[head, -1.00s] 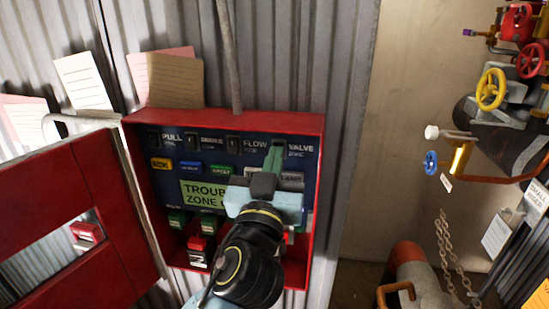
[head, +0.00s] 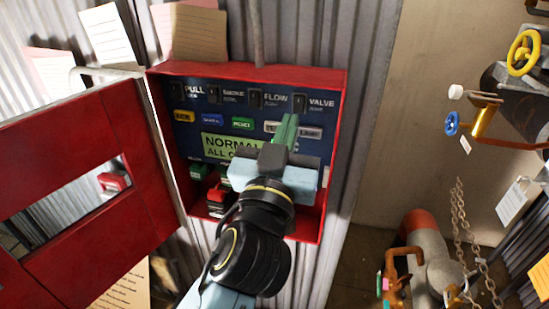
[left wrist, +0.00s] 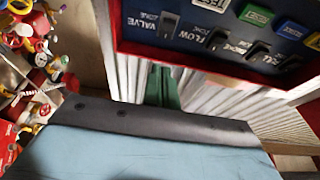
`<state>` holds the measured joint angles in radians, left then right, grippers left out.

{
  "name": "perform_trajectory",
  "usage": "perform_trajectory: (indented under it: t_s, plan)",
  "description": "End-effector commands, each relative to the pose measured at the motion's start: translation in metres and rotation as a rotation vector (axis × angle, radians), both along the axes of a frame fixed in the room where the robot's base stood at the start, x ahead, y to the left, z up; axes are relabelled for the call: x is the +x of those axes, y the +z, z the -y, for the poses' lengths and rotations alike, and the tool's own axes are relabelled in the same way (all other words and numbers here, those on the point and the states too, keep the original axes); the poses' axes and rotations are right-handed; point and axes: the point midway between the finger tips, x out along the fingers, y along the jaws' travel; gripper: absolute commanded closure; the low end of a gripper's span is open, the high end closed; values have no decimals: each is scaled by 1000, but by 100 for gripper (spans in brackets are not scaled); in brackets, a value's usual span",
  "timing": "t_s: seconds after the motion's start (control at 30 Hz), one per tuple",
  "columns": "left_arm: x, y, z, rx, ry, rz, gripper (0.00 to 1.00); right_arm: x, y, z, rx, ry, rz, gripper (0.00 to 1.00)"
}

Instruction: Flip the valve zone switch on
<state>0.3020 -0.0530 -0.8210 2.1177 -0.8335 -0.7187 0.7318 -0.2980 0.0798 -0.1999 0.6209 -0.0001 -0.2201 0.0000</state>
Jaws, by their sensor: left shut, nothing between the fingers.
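The valve zone switch (head: 299,103) is a small dark rocker at the right end of the top row on the blue panel, beside the VALVE label. In the left wrist view the same valve switch (left wrist: 168,26) appears upside down near the top. My left gripper (head: 289,119) has its green fingers shut and empty, pointing up just below the valve switch. In the left wrist view the fingers (left wrist: 161,80) stand apart from the switch. The green display (head: 228,146) reads "NORMAL ALL C…", partly hidden by my gripper. My right gripper is out of view.
The red box (head: 334,140) has a raised rim around the panel. Its open red door (head: 60,140) hangs at the left. Other switches for pull, smoke and flow (head: 255,98) sit left of the valve switch. Pipes and a blue valve wheel (head: 452,123) are at the right.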

Motion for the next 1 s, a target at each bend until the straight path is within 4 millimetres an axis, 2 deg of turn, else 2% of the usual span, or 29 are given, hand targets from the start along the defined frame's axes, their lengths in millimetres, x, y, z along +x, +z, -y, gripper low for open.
perform_trajectory:
  t_s: [0.2,0.4,0.87,0.93,1.0]
  plan:
    - [-43,-4,-15,-2,0,-4,100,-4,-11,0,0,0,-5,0]
    - [-67,-3,-23,0,1,-2,100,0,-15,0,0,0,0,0]
    - [-73,-2,-25,4,1,-2,100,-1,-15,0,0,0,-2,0]
    - [-69,-9,-23,15,2,-13,100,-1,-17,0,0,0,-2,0]
    - [-61,-28,-19,46,4,-40,100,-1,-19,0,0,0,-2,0]
